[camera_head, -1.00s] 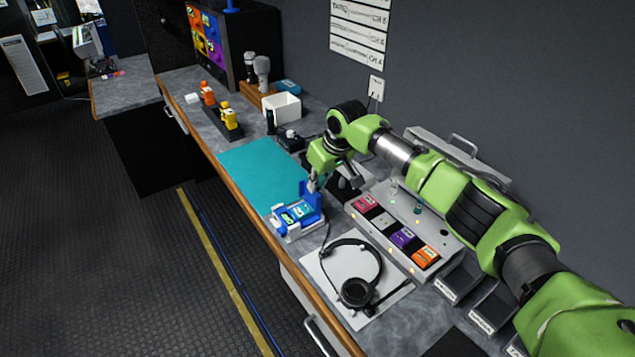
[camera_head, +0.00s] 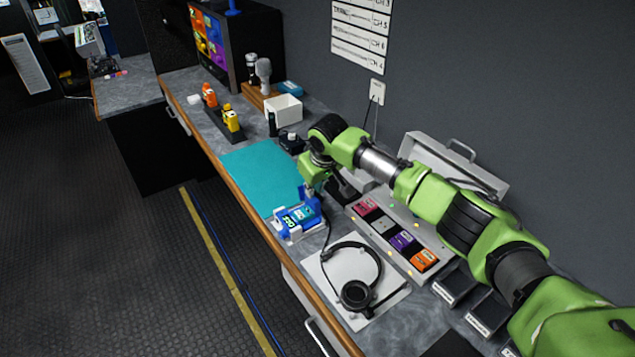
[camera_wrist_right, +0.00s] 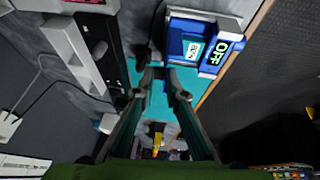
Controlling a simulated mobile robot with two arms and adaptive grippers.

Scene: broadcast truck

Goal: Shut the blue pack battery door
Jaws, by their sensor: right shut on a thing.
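The blue pack (camera_head: 297,219) sits in a white cradle (camera_head: 287,238) near the bench's front edge, beside the teal mat. In the right wrist view the blue pack (camera_wrist_right: 193,46) shows a white label and a green OFF on its face. Its battery door (camera_head: 309,197) looks like the blue part standing up at the pack's far side, so it is open. My right gripper (camera_head: 306,186) is at that side, and in its wrist view the gripper's tips (camera_wrist_right: 164,72) are close together at the pack's edge, shut on the door. The pinched part is mostly hidden. My left gripper is out of view.
A headset (camera_head: 355,292) lies on a white sheet in front. A charger tray (camera_head: 384,226) with coloured packs stands to the right, under my arm. The teal mat (camera_head: 255,170) is clear. A white box (camera_head: 283,108) and yellow pack (camera_head: 231,121) stand farther back.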

